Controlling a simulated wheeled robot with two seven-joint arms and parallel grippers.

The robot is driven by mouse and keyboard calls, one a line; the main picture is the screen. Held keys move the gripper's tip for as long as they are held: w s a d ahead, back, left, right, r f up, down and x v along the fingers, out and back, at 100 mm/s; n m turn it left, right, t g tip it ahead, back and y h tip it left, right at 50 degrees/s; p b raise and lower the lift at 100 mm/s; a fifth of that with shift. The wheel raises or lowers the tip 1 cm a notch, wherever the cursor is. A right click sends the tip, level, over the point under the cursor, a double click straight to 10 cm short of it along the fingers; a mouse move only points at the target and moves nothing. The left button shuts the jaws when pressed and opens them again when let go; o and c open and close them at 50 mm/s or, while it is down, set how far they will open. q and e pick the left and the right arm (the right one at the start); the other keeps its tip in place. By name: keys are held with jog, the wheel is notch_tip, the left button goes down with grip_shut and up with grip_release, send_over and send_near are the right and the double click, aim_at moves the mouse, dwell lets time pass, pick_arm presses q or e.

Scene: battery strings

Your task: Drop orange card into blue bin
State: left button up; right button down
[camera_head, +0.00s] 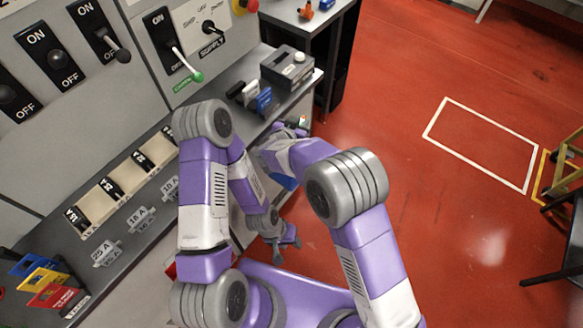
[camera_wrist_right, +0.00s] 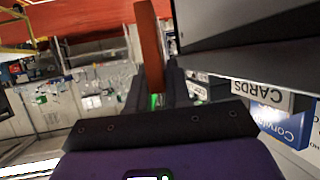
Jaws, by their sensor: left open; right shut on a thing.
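The orange card (camera_wrist_right: 151,45) stands edge-on between the fingers of my right gripper (camera_wrist_right: 155,88) in the right wrist view. My right gripper is shut on it. In the head view my right gripper (camera_head: 294,130) is at the bench's front edge, mostly hidden by its arm, and I cannot make out the card there. A blue surface (camera_head: 286,182), perhaps the blue bin, shows just below the right forearm, mostly hidden. My left gripper (camera_head: 287,247) is open and empty, low beside the bench front, below that blue surface.
A sign reading CARDS (camera_wrist_right: 262,92) and a blue panel with white lettering (camera_wrist_right: 283,122) are right of my right gripper. Black, white and blue handles (camera_head: 262,101) and a grey box (camera_head: 288,70) are on the bench. Coloured cards (camera_head: 45,280) stand at lower left.

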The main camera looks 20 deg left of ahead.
jog(key=shift+s+a+f, duration=0.1)
jog(key=shift+a+f, duration=0.1)
jog(key=shift+f, duration=2.9)
jog(key=c, duration=1)
grip_release()
notch_tip(320, 180, up, 10)
jog(key=shift+p, duration=0.5)
